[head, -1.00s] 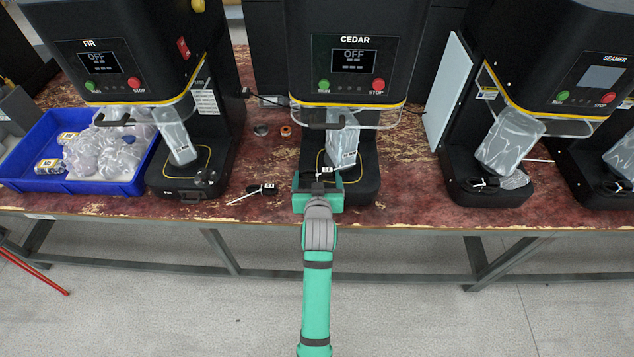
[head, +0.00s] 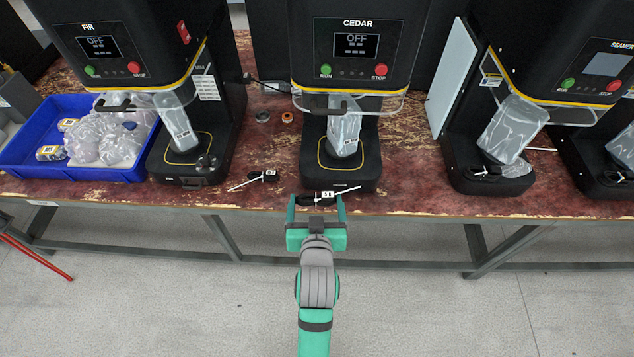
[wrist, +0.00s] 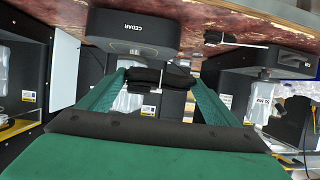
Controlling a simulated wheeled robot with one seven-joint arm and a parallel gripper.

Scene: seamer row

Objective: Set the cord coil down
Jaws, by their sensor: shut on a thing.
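The black cord coil (head: 312,199), with a white tie and a small numbered tag, is between the fingertips of my green gripper (head: 317,203). My gripper is shut on it in front of the black CEDAR machine base (head: 341,181), at the table's front edge. The wrist view shows the coil (wrist: 172,76) as a dark bundle across the fingertips (wrist: 160,80). I cannot tell whether the coil touches the table.
Another tagged black coil (head: 262,176) lies on the worn red table (head: 410,181) between the FIR base (head: 186,176) and the CEDAR base. A blue crate (head: 75,174) with clear bags stands at left. Table is bare right of CEDAR.

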